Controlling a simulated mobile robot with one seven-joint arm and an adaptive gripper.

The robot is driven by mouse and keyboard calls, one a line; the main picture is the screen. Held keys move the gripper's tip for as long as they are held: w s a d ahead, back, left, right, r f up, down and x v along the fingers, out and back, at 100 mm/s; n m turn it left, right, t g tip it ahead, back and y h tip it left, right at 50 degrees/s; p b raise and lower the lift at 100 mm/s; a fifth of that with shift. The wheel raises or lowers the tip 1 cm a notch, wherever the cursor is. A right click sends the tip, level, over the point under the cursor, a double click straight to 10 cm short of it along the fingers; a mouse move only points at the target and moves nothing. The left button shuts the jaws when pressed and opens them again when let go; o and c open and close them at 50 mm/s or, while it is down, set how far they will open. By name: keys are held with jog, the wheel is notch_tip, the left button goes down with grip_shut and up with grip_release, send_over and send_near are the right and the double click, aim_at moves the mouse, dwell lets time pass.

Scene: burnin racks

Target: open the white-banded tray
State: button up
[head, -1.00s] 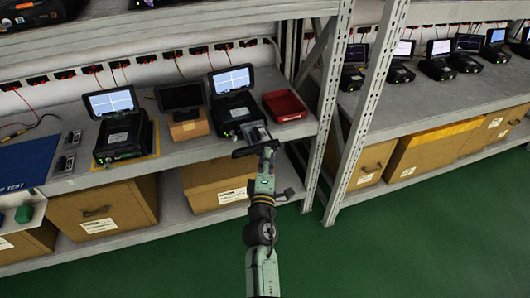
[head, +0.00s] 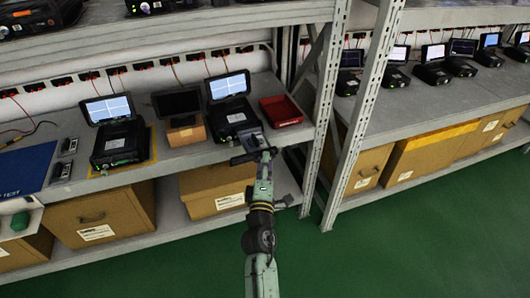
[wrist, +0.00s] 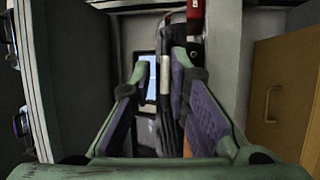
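I cannot make out which thing is the white-banded tray. A red open tray (head: 281,110) stands on the left bench shelf near its right end, and a red part with a pale band shows at the top of the wrist view (wrist: 194,10). My gripper (head: 252,152) is at the shelf's front edge, in front of the dark tester (head: 231,119) with a lit screen. In the wrist view my gripper's fingers (wrist: 160,68) are apart. A small screened device (wrist: 148,75) and a dark upright object (wrist: 176,100) show between them; I cannot tell whether they touch the fingers.
Brown boxes with white labels (head: 96,212) stand on the lower shelf. A second tester (head: 118,140) and a dark screen on a small brown box (head: 184,130) stand to the left. A metal rack post (head: 363,105) rises to the right. The green floor (head: 400,250) is clear.

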notch_tip(320, 180, up, 10)
jog(key=shift+f, duration=0.15)
dwell(0.4)
